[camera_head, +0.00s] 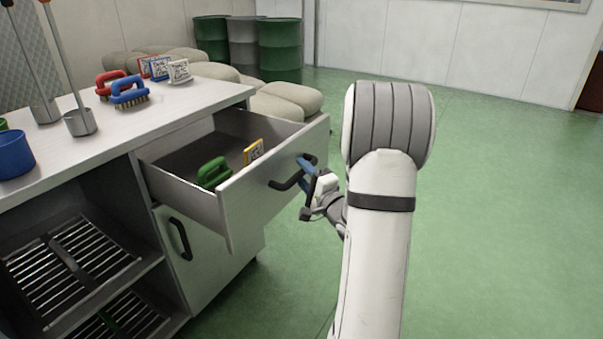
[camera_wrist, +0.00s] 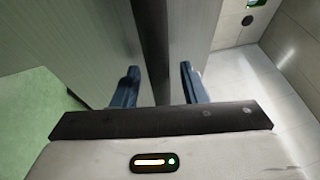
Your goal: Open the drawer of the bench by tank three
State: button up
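The bench (camera_head: 130,120) is white-topped and stands at the left in the head view. Its upper drawer (camera_head: 270,190) is pulled well out, showing a green-handled brush (camera_head: 213,173) and a yellow-edged tag card (camera_head: 253,152) inside. The drawer's dark bar handle (camera_head: 285,184) is on its front. My gripper (camera_head: 306,165) is at the handle's right end. In the wrist view, its blue fingers (camera_wrist: 158,78) stand apart on either side of a dark bar (camera_wrist: 153,45), apparently the handle, with gaps visible. Contact cannot be made out.
On the bench top are red (camera_head: 109,82) and blue (camera_head: 130,91) brushes, tag cards (camera_head: 179,71), metal ladles (camera_head: 80,121) and a blue cup (camera_head: 14,154). A cupboard door (camera_head: 205,250) is below the drawer. Sacks (camera_head: 280,102) and green drums (camera_head: 280,48) stand behind. Green floor at right is clear.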

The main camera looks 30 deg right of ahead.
jog(key=s+f+p, duration=0.1)
jog(key=s, duration=0.6)
jog(key=shift+s+d+f, duration=0.15)
jog(key=shift+d, duration=0.25)
jog(key=shift+s, duration=0.1)
